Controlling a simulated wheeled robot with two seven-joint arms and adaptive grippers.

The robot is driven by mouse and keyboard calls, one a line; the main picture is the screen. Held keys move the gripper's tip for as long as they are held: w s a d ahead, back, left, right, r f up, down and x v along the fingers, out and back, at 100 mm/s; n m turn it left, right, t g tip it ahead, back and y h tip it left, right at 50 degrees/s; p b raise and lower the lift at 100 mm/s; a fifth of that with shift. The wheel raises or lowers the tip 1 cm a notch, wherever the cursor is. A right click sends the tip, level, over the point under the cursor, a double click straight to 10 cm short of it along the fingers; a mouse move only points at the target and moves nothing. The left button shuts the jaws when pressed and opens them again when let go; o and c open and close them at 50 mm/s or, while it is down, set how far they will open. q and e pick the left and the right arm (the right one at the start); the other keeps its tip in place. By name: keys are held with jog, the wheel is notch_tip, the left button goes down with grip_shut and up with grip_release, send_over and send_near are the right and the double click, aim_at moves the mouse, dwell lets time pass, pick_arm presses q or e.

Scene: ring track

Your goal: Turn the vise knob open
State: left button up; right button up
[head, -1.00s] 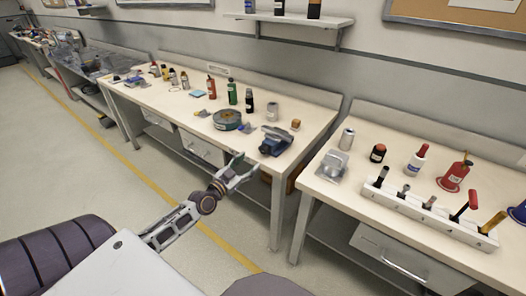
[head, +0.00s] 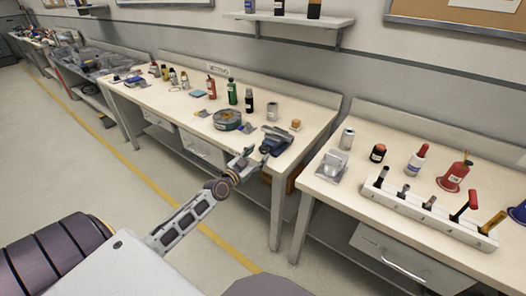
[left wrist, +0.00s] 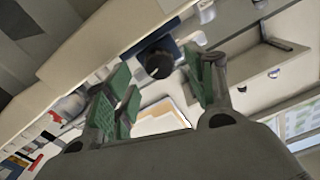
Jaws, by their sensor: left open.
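A blue vise (head: 275,143) sits at the front right corner of the middle workbench. In the left wrist view the blue vise (left wrist: 168,47) carries a dark round knob (left wrist: 158,64) that faces the camera. My left gripper (head: 254,157) is open and close in front of the vise, beside the bench edge. In the left wrist view its green finger pads (left wrist: 160,92) stand wide apart, with the knob beyond and between them. I cannot tell whether a finger touches the knob. My right gripper is not in view.
A round grinder-like tool (head: 227,119) and several bottles stand on the same bench. The right bench holds a white tool rack (head: 430,215), a red bell-shaped item (head: 455,176) and small bottles. A gap separates the two benches. The floor in front is clear.

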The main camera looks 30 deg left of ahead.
aim_at(262, 151)
pick_arm(q)
jog(key=shift+w+d, duration=0.15)
jog(key=shift+w, duration=1.9)
jog(key=shift+c, duration=0.5)
jog(key=c, duration=0.9)
